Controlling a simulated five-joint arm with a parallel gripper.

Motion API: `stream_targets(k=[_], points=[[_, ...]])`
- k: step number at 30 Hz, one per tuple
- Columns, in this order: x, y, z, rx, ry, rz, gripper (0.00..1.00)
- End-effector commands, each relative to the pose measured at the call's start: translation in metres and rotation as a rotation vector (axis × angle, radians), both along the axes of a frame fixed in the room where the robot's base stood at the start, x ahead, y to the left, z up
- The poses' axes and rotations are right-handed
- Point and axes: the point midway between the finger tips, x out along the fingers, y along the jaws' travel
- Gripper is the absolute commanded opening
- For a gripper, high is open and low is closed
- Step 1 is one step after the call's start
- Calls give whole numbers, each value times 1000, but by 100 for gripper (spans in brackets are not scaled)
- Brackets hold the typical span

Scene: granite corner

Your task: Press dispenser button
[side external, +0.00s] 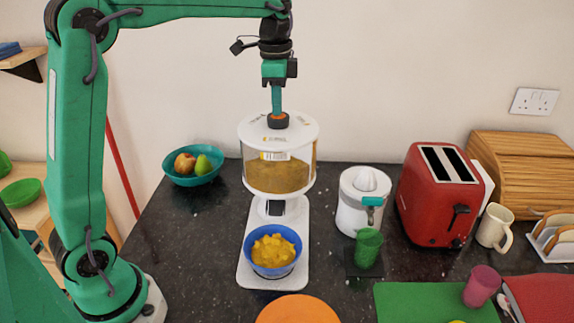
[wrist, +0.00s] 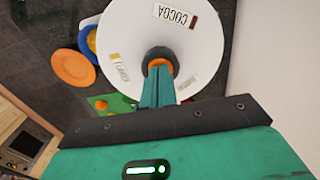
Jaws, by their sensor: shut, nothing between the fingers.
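The dispenser (side external: 278,160) stands on a white base, with a clear drum of brown-yellow contents and a round white lid, which also shows in the wrist view (wrist: 135,35). An orange button (side external: 278,115) sits in a black collar on the lid. It also shows in the wrist view (wrist: 160,62). My gripper (side external: 277,110) points straight down, shut and empty, with its tips at the button. They overlap the button in the wrist view (wrist: 158,70). I cannot tell how far the button is pressed. A blue bowl (side external: 272,270) with yellow food (side external: 272,250) sits on the base under the drum.
A teal fruit bowl (side external: 192,178) stands left of the dispenser. A white juicer (side external: 352,215), green cup (side external: 368,247) and red toaster (side external: 437,205) stand to the right. An orange plate (side external: 297,310) and green board (side external: 430,302) lie in front. Dark worktop at front left is clear.

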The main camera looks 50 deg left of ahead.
Motion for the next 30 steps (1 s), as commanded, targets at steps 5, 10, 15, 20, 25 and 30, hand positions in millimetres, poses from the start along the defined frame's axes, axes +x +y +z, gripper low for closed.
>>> stream_targets(k=[5,10,15,20,25,30], points=[[0,0,-14,-2,22,0,0],[0,0,-14,-2,22,0,0],[1,0,-9,-2,19,0,0],[1,0,4,-1,16,0,0],[1,0,28,-1,5,0,0],[1,0,54,0,0,0,0]])
